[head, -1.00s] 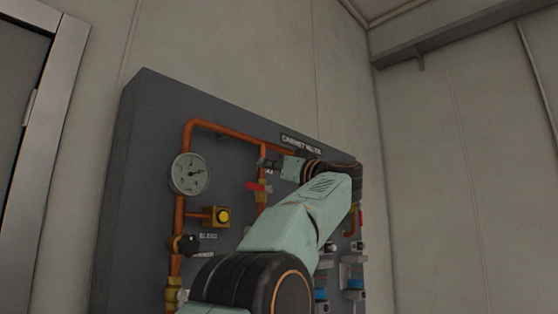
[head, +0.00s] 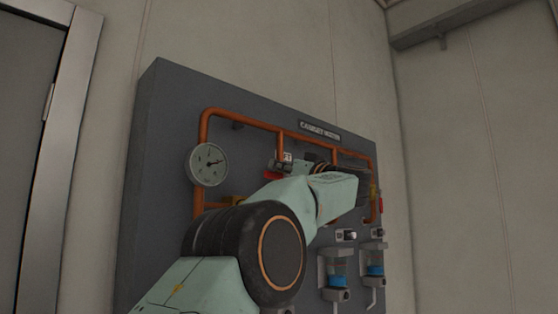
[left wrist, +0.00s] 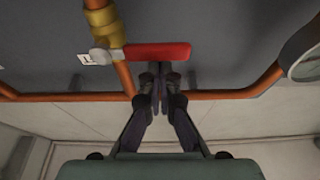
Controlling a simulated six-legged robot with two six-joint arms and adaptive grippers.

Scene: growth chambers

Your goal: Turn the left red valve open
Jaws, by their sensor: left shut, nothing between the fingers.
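The left red valve is a red lever handle (left wrist: 158,52) on a brass fitting (left wrist: 102,28) of a copper pipe. In the left wrist view the lever lies crosswise to the pipe. In the head view the red lever (head: 274,175) shows only in part, with my arm in front of the area below it. My left gripper (left wrist: 160,76) is shut and empty, its fingertips at the lever's edge near the middle of its length. I cannot tell whether they touch it. In the head view the gripper (head: 280,164) shows small beside the lever. My right gripper is not in view.
A grey panel (head: 165,120) carries copper pipes and a round gauge (head: 208,164), which is also in the left wrist view (left wrist: 304,50). Another red handle (head: 381,204) is at the panel's right. Blue-based canisters (head: 339,268) hang lower right. A door frame (head: 65,150) stands left.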

